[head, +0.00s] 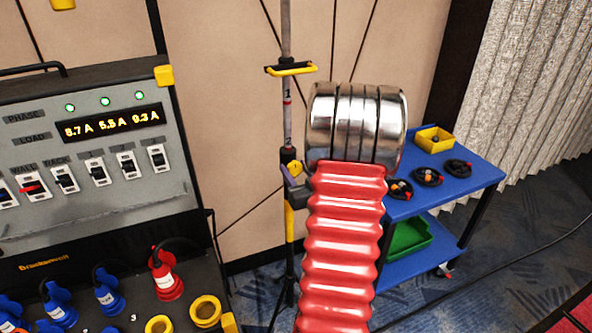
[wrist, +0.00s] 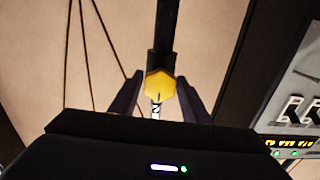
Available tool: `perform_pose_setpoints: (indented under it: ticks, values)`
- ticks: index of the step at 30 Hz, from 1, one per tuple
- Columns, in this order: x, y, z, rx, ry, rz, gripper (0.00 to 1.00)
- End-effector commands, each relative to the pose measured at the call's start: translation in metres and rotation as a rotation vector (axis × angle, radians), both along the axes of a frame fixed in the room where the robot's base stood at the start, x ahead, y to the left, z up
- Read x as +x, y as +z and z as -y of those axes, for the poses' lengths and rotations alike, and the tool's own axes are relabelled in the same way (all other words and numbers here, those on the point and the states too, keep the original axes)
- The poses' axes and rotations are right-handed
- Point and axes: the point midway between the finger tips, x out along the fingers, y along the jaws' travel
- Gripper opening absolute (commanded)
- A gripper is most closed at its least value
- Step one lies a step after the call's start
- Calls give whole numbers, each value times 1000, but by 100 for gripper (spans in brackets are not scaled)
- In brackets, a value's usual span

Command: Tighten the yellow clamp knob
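The yellow clamp knob (wrist: 160,84) sits on a dark collar of an upright pole, in the middle of the wrist view. It shows small in the head view (head: 295,167), left of my arm's red and chrome part. My gripper (wrist: 160,88) has its two dark fingers apart, one on each side of the knob. Narrow gaps seem to show between the fingers and the knob; whether either finger touches it I cannot tell. In the head view my gripper is mostly hidden behind my arm.
A power rack (head: 95,180) with switches and coloured plugs stands at left. A blue cart (head: 455,195) with a yellow bin (head: 434,139), cable coils and a green bin (head: 408,238) stands at right. A yellow handle (head: 290,69) crosses the pole higher up. Thin cables hang behind.

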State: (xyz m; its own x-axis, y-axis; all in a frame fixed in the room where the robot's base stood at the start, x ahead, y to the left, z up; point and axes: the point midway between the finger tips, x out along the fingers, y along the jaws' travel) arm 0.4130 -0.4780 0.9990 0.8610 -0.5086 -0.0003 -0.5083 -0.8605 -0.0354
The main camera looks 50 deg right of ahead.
Motion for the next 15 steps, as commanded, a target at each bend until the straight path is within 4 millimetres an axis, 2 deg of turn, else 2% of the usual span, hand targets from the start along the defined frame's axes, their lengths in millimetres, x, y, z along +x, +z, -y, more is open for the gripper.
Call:
perform_pose_setpoints:
  ticks: [1,11,15]
  values:
    - [0,0,0,0,0,0,39]
    - [-1,0,0,0,-1,0,16]
    - [-1,0,0,7,-1,4,15]
